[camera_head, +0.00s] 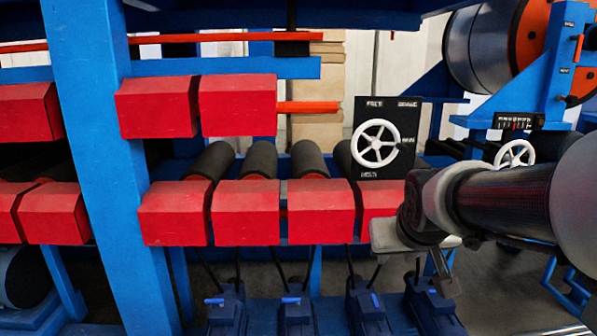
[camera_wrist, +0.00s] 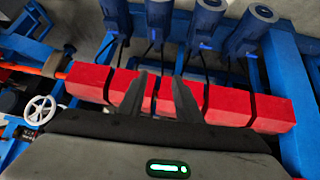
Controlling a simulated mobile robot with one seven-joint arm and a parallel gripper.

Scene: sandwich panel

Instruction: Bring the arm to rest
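My arm comes in from the right in the head view, with a dark ribbed link and a grey wrist. My gripper (camera_head: 443,272) hangs at its end, in front of the right end of the lower row of red blocks (camera_head: 246,213). In the wrist view my gripper (camera_wrist: 158,80) shows two dark fingers with a gap between them. It is open and nothing is held. The red blocks (camera_wrist: 228,106) show behind and between the fingers. I cannot tell the exact distance from the fingertips to the blocks.
A black panel with a white handwheel (camera_head: 376,143) stands close behind my wrist. A second white wheel (camera_head: 514,154) is beside my arm. A blue post (camera_head: 100,150) stands at the left. Several blue motors (camera_head: 296,310) sit below the rollers. A large drum (camera_head: 487,45) is at upper right.

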